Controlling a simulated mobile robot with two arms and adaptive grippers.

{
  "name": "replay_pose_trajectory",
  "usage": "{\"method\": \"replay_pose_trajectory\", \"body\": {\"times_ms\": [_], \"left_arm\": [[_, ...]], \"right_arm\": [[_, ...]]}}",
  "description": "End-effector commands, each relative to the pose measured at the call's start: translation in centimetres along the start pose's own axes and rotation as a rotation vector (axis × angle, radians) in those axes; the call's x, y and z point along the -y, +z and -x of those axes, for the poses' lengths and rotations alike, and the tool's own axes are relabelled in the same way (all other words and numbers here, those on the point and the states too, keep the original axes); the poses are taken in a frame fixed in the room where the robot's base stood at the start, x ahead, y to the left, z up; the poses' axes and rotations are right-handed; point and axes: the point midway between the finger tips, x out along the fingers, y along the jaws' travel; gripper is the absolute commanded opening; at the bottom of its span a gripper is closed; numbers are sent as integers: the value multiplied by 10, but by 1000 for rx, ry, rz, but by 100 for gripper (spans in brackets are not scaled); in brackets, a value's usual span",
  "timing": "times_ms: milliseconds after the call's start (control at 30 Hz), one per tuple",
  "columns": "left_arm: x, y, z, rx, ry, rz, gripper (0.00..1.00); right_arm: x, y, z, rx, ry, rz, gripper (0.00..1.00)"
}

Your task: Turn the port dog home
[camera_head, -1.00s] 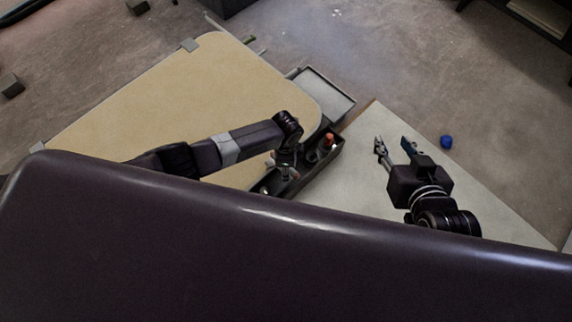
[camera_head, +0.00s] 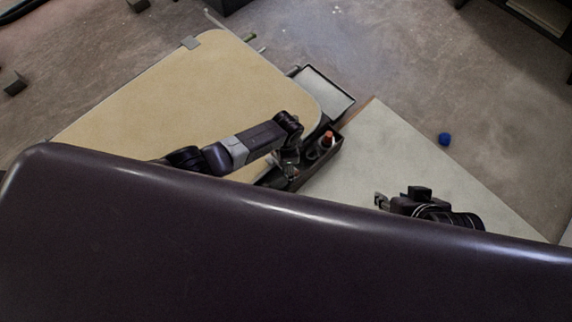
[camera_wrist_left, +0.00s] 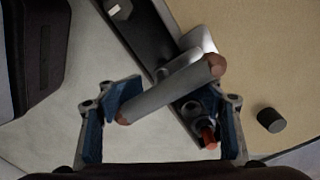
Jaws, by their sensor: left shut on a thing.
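In the left wrist view my left gripper (camera_wrist_left: 165,115) has its blue-padded fingers on either side of a grey cylinder with copper-brown ends (camera_wrist_left: 170,90). It is shut on this cylinder, which lies slanted between the fingers. In the head view my left gripper (camera_head: 287,168) is over the near end of a dark narrow tray (camera_head: 318,165), and its fingers are hard to see. My right gripper (camera_head: 381,201) is over the pale surface at right, partly hidden by my own body; its opening is unclear. I cannot pick out a port dog with certainty.
A shallow grey tray (camera_head: 322,93) is beyond the dark tray, which holds an orange-red item (camera_head: 327,139). The pale surface (camera_head: 385,150) is mostly clear. A blue ball (camera_head: 444,139) lies on the floor.

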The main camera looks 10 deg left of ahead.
Motion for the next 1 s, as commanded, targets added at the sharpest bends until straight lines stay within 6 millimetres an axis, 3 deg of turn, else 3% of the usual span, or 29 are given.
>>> {"method": "replay_pose_trajectory", "body": {"times_ms": [33,167,200,567,1000], "left_arm": [[5,7,1,8,5,156,29],[5,7,1,7,5,156,29],[5,6,1,7,4,156,55],[6,6,2,8,0,151,94],[3,1,6,0,0,140,94]], "right_arm": [[0,0,1,0,0,0,36],[0,0,1,-1,0,0,36],[0,-1,1,-1,1,0,36],[0,-1,1,-2,1,0,36],[1,0,0,-1,-2,0,36]]}}
